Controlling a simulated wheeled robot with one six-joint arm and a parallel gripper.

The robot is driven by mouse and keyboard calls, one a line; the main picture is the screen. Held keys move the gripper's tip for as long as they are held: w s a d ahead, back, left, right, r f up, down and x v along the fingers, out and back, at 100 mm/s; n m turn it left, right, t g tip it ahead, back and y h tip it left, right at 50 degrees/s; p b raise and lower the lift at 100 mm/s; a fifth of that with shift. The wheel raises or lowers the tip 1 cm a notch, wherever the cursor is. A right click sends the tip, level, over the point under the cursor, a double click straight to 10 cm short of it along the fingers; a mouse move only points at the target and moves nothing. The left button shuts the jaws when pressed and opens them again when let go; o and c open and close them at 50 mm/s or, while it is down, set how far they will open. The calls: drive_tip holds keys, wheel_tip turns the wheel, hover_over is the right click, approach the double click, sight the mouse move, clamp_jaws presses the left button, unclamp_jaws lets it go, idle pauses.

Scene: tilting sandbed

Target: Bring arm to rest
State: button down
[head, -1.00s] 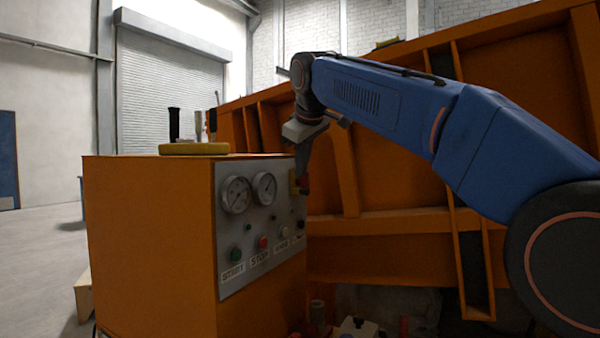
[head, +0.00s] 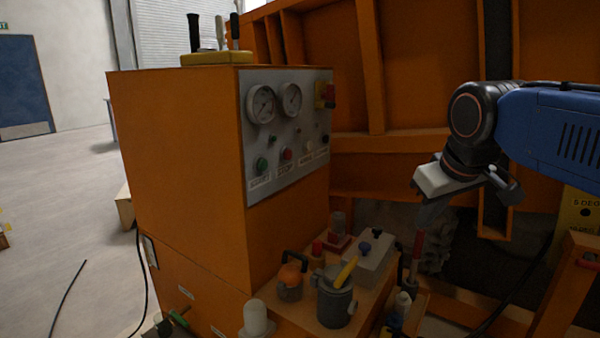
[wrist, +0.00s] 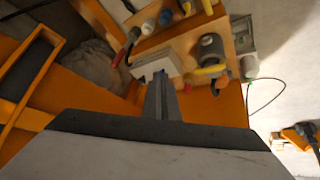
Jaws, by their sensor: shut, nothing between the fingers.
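My blue arm reaches in from the right of the head view and ends in my gripper (head: 426,214), which points down and hangs in the air right of the orange control cabinet (head: 185,190). In the wrist view the fingers of my gripper (wrist: 160,82) are together with nothing between them. Beyond the fingertips in that view lies a white block-like fitting (wrist: 155,66) on the shelf; the fingers overlap it in the picture, and I cannot tell the gap.
The cabinet carries gauges (head: 262,104), buttons and levers (head: 219,34). A shelf holds a grey pot (head: 334,300) and several small fittings. The orange sandbed frame (head: 400,150) stands behind. An orange stand (head: 570,285) is at right. Open floor (head: 60,200) lies left.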

drive_tip(key=s+d+f+m, duration=0.1)
drive_tip(key=s+d+f, duration=0.1)
drive_tip(key=s+f, duration=0.5)
drive_tip(key=s+d+f+m+g, duration=0.1)
drive_tip(key=s+f+m, duration=0.1)
drive_tip(key=s+f, duration=0.6)
wheel_tip(320, 180, down, 4)
drive_tip(key=shift+d+f+m, duration=0.1)
drive_tip(key=shift+d+m, duration=0.2)
drive_tip(key=shift+d, duration=0.1)
